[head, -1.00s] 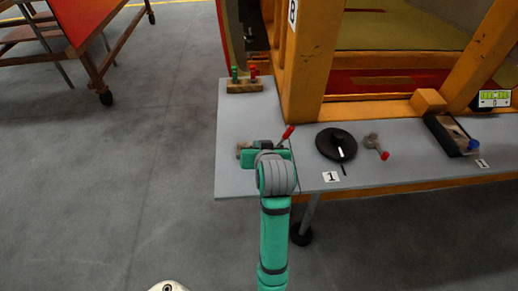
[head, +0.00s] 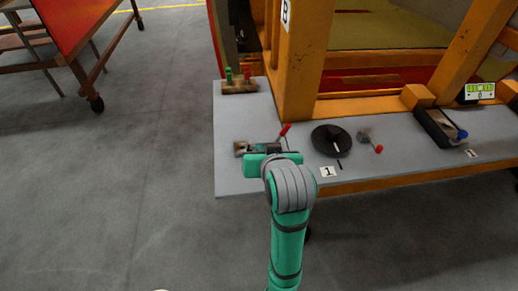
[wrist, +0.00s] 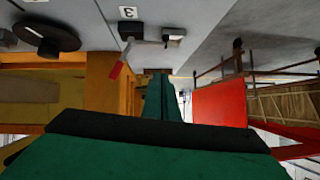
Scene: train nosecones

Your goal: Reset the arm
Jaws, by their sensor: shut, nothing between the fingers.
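My arm (head: 287,225) is teal with a grey wrist joint and reaches over the left end of the grey table (head: 235,178). In the wrist view my gripper (wrist: 163,78) shows two green fingers pressed together with nothing between them. In the head view the fingers cannot be made out past the wrist. A device with a red-tipped lever (head: 284,130) stands on the table just beyond the wrist. It also shows in the wrist view, with its red handle (wrist: 115,70) left of the fingers. I see no contact between them, but the gap is hard to judge.
Right of the lever lie a black disc (head: 331,139), a red-knobbed crank (head: 371,140) and a dark tray (head: 436,128). A wooden block with green and red pegs (head: 239,86) stands behind. An orange post (head: 299,65) rises at the back.

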